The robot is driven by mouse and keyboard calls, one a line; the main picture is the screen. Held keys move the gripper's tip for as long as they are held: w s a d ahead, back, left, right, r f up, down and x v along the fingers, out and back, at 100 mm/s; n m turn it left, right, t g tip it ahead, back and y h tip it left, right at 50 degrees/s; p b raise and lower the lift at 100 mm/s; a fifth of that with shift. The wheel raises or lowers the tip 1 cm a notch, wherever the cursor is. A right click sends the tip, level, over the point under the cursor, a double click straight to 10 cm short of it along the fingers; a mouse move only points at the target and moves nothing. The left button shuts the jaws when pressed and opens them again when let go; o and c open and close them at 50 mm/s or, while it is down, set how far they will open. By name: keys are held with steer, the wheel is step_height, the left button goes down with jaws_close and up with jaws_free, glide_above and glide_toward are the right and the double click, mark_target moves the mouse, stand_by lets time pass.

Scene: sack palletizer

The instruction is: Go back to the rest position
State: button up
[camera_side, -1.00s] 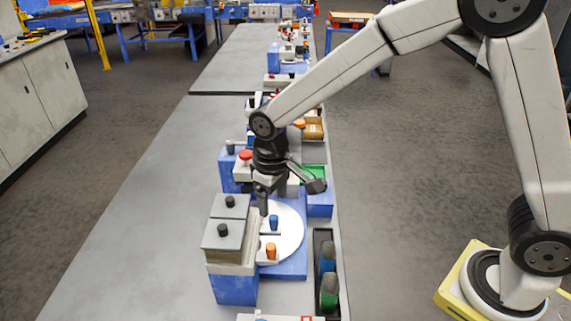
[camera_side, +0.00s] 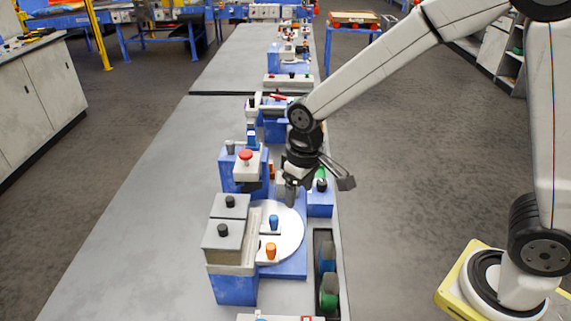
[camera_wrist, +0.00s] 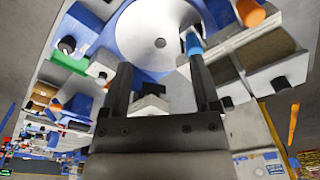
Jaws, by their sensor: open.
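My gripper (camera_side: 291,196) hangs from the arm above the far edge of the white round plate (camera_side: 292,240), pointing down. In the wrist view, its two dark fingers stand apart with nothing gripped between them (camera_wrist: 160,85). The white plate (camera_wrist: 150,20) shows beyond the fingertips there. A blue peg (camera_side: 274,221) and an orange peg (camera_side: 271,250) stand on white pieces at the plate's left side. In the wrist view, the blue peg (camera_wrist: 193,43) is close to the right finger in the picture, and the orange peg (camera_wrist: 250,12) is farther right.
A white box with a red button (camera_side: 246,157) stands left of my gripper. Grey blocks on a blue base (camera_side: 235,288) stand at the front left. A dark tray at the front right holds a blue (camera_side: 327,258) and a green cylinder (camera_side: 329,291). The table's left side (camera_side: 150,220) is clear.

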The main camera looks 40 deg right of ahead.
steer(key=s+d+f+m+t, duration=0.1)
steer(key=s+d+m, duration=0.1)
steer(key=s+d, duration=0.7)
steer(key=shift+s+f+t, duration=0.35)
steer(key=shift+s+t, duration=0.05)
